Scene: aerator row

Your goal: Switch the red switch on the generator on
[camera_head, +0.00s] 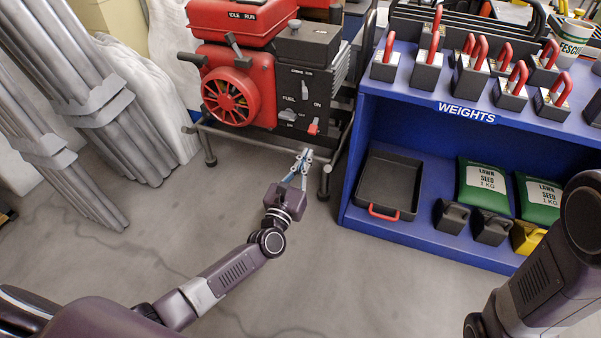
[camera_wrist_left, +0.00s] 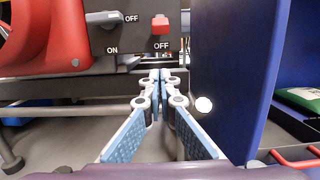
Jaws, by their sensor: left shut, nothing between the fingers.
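The red generator (camera_head: 262,85) stands at the top middle of the head view. Its small red switch (camera_head: 313,127) is low on the dark front panel, with ON printed above it. In the left wrist view the red switch (camera_wrist_left: 160,25) is at the top centre, above an OFF label. I cannot tell firmly which way it is set. My left gripper (camera_head: 304,157) is shut and empty, just below and in front of the switch, apart from it. Its fingertips (camera_wrist_left: 160,77) meet below the OFF label in the wrist view. My right gripper is out of view.
A grey fuel lever (camera_head: 288,115) sits left of the switch. The generator's metal frame (camera_head: 262,143) runs beneath. The blue weights shelf (camera_head: 420,112) stands close on the right; its side panel (camera_wrist_left: 228,80) is near my left fingers. Bundled grey poles (camera_head: 75,85) stand left. Floor between is clear.

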